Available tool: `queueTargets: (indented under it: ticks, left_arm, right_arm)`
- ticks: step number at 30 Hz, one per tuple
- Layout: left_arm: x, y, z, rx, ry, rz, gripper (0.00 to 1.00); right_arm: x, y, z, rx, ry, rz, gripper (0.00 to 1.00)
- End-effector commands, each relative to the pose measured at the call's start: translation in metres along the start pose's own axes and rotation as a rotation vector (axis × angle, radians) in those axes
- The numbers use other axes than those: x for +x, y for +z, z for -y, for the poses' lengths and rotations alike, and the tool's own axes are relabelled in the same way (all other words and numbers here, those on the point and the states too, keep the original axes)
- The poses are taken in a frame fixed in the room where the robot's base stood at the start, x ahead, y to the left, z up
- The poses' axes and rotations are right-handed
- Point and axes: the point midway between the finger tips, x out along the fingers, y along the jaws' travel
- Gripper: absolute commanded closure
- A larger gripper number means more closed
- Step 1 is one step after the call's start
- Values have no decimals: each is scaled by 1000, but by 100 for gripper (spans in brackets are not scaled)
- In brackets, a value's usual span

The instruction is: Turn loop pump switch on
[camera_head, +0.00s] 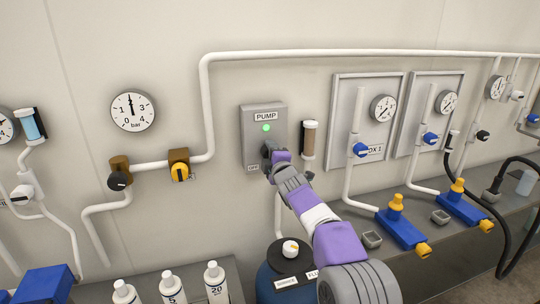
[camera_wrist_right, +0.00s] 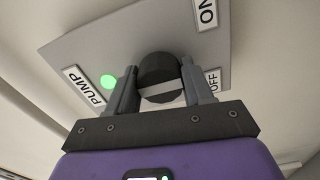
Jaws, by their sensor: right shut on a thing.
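The grey pump switch box (camera_head: 250,125) is on the wall in the middle of the head view, marked PUMP, with a lit green lamp (camera_head: 266,127). Its OFF label (camera_head: 253,168) is at the lower left. In the right wrist view, the black round knob (camera_wrist_right: 158,72) with a pale stripe sits between the two fingers of my right gripper (camera_wrist_right: 160,92), which is shut on it. The ON label (camera_wrist_right: 207,12) and the OFF label (camera_wrist_right: 213,82) show beside it. My right gripper also shows in the head view (camera_head: 270,156), hiding the knob's lower side. My left gripper is out of view.
A white pipe (camera_head: 206,100) passes left and above. A pressure gauge (camera_head: 133,111) is further left. A blue tank (camera_head: 268,285) with a white-topped knob stands below.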

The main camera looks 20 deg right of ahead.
Motion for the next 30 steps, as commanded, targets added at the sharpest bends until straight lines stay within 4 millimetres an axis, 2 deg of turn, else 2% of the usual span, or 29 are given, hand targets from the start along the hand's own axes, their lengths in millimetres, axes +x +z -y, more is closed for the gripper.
queueTargets:
  ticks: [3,4,9,20,30]
  left_arm:
    - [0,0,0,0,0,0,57]
    - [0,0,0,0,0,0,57]
    - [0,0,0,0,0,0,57]
    - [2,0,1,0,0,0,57]
    - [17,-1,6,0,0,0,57]
  right_arm:
    - [0,1,0,-1,0,1,79]
    - [0,1,0,0,0,1,48]
    - [0,1,0,0,0,1,24]
    - [-4,0,0,0,1,0,24]
    - [-48,-1,1,3,1,-2,24]
